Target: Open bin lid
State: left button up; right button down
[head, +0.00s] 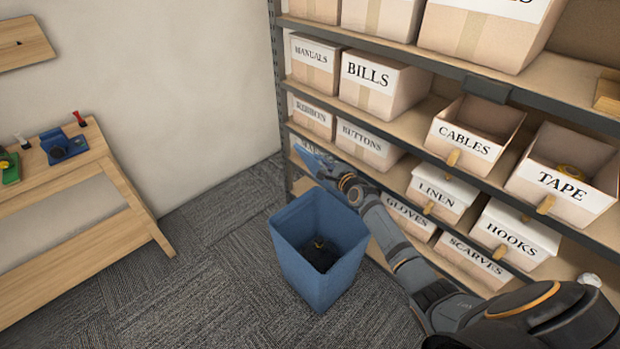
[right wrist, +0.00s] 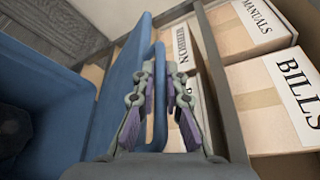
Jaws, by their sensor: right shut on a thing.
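The blue bin (head: 310,278) stands on the carpet with its mouth uncovered, and dark contents (head: 321,254) show inside. The bin (right wrist: 45,95) shows at the left there. My left gripper is not in view.
A shelf (head: 440,88) of labelled boxes stands right behind my right arm and the lid. A wooden bench (head: 75,250) with small tools stands at the left. The carpet (head: 190,300) between bench and bin is clear.

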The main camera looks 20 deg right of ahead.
jog(key=w+d+r+m+b, duration=0.1)
jog(key=w+d+b, duration=0.1)
jog(key=d, duration=0.4)
jog(key=w+d+r+m+g+y+b, duration=0.1)
jog(key=w+d+r+m+b, duration=0.1)
jog(key=d, duration=0.4)
jog(key=shift+w+b, duration=0.15)
jog(key=shift+b, duration=0.7)
jog(key=shift+r, duration=0.1)
jog(key=c, duration=1.4)
grip_release()
jog(key=v, duration=1.2)
